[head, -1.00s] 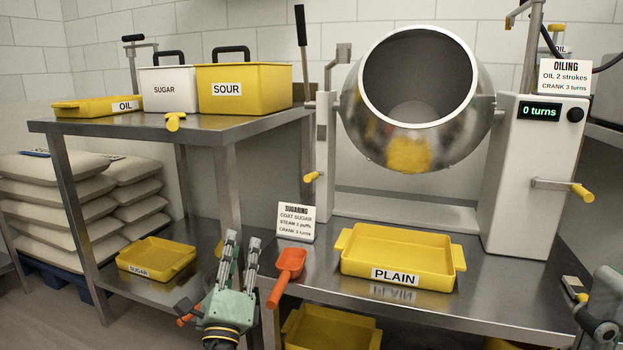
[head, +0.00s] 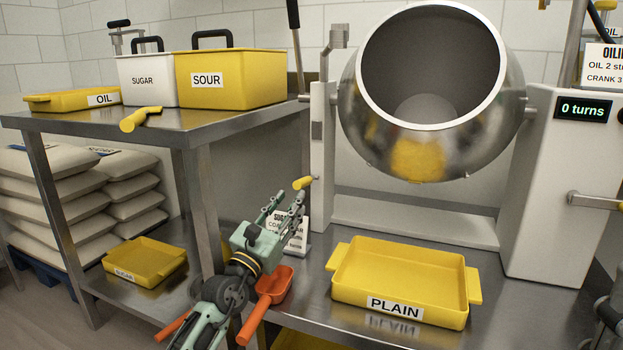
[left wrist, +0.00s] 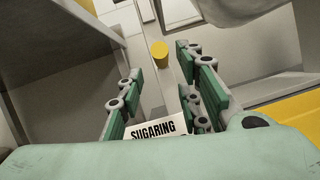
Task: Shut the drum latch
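The drum latch has a small yellow grip (head: 302,183) that sticks out low on the white left post of the drum stand. The same yellow grip shows in the left wrist view (left wrist: 159,54), beyond and between my fingers. The steel drum (head: 432,140) hangs tilted with its round mouth facing me. My left gripper (head: 286,199) is open and empty, just below and left of the grip and apart from it. It partly covers the SUGARING card. Part of my right arm (head: 608,318) shows at the lower right edge; its fingers cannot be made out.
A yellow PLAIN tray (head: 400,311) stands on the steel bench under the drum. An orange scoop (head: 272,287) lies beside my left gripper. A side table (head: 170,127) at left carries the OIL tray and the SUGAR and SOUR bins. A crank (head: 595,201) sticks out at right.

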